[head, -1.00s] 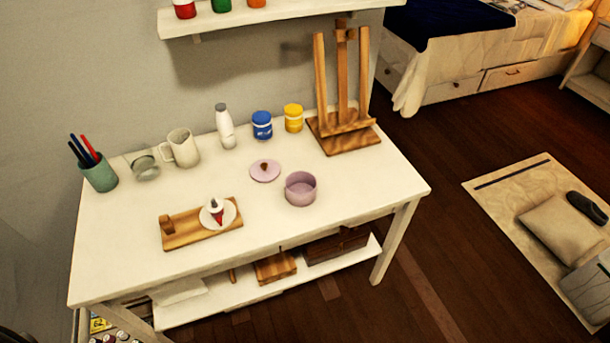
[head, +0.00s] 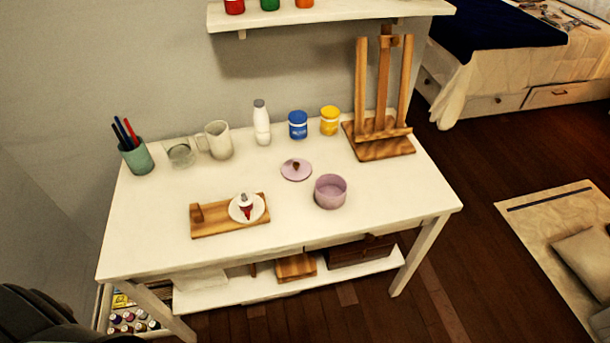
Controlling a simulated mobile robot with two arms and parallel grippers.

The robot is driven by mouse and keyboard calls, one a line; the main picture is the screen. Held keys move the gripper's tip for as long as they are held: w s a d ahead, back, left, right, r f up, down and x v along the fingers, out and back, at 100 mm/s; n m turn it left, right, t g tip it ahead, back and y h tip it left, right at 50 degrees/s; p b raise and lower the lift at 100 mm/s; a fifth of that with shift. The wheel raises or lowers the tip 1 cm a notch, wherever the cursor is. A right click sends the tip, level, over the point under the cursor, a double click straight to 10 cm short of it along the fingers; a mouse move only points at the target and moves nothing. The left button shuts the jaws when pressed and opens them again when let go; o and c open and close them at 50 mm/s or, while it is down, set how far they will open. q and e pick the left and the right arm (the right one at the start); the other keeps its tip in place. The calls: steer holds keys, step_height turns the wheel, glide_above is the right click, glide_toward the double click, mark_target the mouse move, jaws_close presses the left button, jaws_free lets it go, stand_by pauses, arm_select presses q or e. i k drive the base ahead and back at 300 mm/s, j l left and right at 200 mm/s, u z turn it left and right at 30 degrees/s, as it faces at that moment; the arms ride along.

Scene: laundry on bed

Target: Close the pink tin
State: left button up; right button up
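The pink tin (head: 330,193) stands upright and open on the white table, right of the table's middle, with its inside showing. Its pink lid (head: 296,171) lies flat on the table just behind and to the left of the tin, apart from it, with a small brown knob on top. Neither gripper can be made out in the head view. A dark, rounded shape at the bottom left corner looks like part of my own body.
The white table (head: 380,208) is bare around tin and lid. A wooden board (head: 212,220) with a white dish lies front left. Behind stand a pen cup (head: 138,158), mug (head: 218,141), white bottle (head: 262,123), blue jar (head: 298,125), yellow jar (head: 330,121) and wooden easel (head: 383,150).

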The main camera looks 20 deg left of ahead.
mark_target(330, 189)
steer(key=i+l+u, duration=0.4)
steer(key=l+u, duration=0.15)
steer(key=i+l+u, duration=0.15)
steer(key=l+u, duration=0.15)
steer(key=i+l+u, duration=0.1)
steer(key=l+u, duration=0.15)
steer(key=l, duration=0.25)
